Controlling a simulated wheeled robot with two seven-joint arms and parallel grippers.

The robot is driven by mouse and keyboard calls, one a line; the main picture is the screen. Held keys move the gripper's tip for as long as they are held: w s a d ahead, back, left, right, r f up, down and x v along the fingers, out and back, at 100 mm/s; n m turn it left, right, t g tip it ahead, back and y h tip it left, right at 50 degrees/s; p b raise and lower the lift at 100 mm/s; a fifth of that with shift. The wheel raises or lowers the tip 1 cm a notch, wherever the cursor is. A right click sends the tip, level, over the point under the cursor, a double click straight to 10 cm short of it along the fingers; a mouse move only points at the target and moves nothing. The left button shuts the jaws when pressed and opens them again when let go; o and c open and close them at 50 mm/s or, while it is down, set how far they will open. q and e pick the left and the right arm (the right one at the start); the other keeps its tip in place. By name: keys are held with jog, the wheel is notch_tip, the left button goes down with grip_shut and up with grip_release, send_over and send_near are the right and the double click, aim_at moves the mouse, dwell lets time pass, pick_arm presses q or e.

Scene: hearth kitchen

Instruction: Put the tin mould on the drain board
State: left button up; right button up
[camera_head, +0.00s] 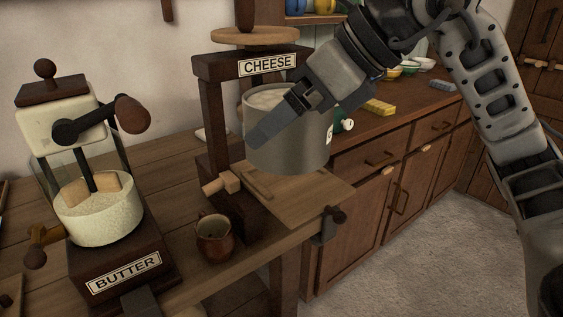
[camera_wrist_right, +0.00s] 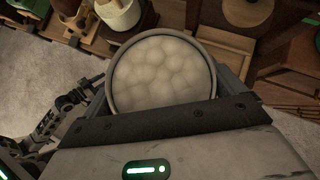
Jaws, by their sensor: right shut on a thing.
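The tin mould (camera_head: 285,140) is a grey round can filled with pale lumps of curd. It is upright in front of the cheese press, its lower edge overlapping the drain board (camera_head: 312,196) in the picture and seemingly above it. My right gripper (camera_head: 285,118) is shut on the mould's wall, one finger outside at the front. The wrist view shows the mould (camera_wrist_right: 161,72) from above, held at its near rim. The drain board is a flat wooden board at the press's foot, partly hidden by the mould. Grey arm parts at the wrist view's left do not show their jaw clearly.
The cheese press (camera_head: 211,120) has a dark post and a round wooden top. The butter churn (camera_head: 97,215) and a small brown mug (camera_head: 215,238) stand left of the board. A clamp (camera_head: 331,222) sits at the table's edge. Cabinets (camera_head: 385,185) stand behind.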

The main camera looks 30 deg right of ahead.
jog(key=w+d+f, duration=0.2)
jog(key=w+f, duration=0.1)
jog(key=w+d+f+b, duration=0.1)
jog(key=w+d+f, duration=0.1)
jog(key=w+f, duration=0.1)
jog(key=w+d+f, duration=0.2)
jog(key=w+d, duration=0.1)
jog(key=w, duration=0.1)
jog(key=shift+w+f, duration=0.2)
jog(key=shift+f, duration=0.2)
pick_arm(q)
jog(key=shift+s+f+b, duration=0.2)
jog(key=shift+f+b, duration=0.3)
pick_arm(e)
jog(key=shift+w+d+f, duration=0.1)
jog(key=shift+f, duration=0.8)
jog(key=shift+w+d+f, duration=0.1)
jog(key=shift+f, duration=0.8)
jog(key=shift+f, duration=0.15)
jog(key=o, duration=1.2)
jog(key=shift+f, duration=0.15)
jog(key=shift+o, duration=0.2)
pick_arm(q)
jog(key=shift+d+r, duration=0.1)
